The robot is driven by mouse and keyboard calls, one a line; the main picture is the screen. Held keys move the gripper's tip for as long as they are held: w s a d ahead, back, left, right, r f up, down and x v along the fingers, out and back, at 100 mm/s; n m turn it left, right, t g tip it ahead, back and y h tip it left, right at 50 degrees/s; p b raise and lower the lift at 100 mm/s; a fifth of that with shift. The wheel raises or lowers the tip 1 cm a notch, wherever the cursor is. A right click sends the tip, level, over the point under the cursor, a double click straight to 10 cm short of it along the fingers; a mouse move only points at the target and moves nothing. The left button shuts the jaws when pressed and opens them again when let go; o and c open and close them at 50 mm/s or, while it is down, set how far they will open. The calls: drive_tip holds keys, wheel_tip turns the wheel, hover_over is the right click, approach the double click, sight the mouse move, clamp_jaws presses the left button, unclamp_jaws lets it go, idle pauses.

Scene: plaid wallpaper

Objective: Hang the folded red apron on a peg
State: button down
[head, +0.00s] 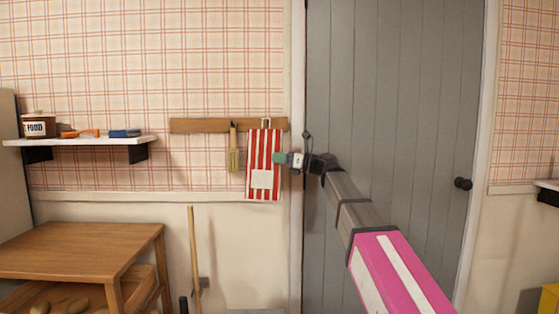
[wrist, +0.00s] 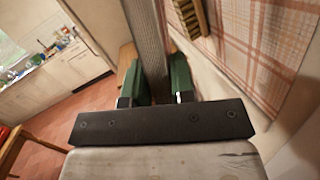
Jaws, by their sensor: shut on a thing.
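The folded apron (head: 276,143), red with white stripes and a pale patch, hangs upright in front of the wooden peg rail (head: 200,125). A pale loop at its top overlaps the rail's right end; I cannot tell whether it is around a peg. My gripper (head: 281,158) has green fingers and is shut on the apron's right edge. In the wrist view, the apron (wrist: 150,50) shows as a narrow greyish strip between the green fingers (wrist: 155,85).
A brush (head: 233,155) hangs left of the apron. A white shelf (head: 80,141) holds a food jar (head: 39,126) and small items. A wooden table (head: 80,250) and a broom handle (head: 194,250) stand below. A grey door (head: 400,120) is at right.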

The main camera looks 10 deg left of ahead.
drive_tip(key=w+a+f, duration=0.1)
drive_tip(key=w, duration=0.5)
drive_tip(key=shift+a+f, duration=0.2)
idle(0.6)
idle(0.4)
drive_tip(key=c, duration=0.9)
unclamp_jaws()
drive_tip(key=shift+o, duration=0.2)
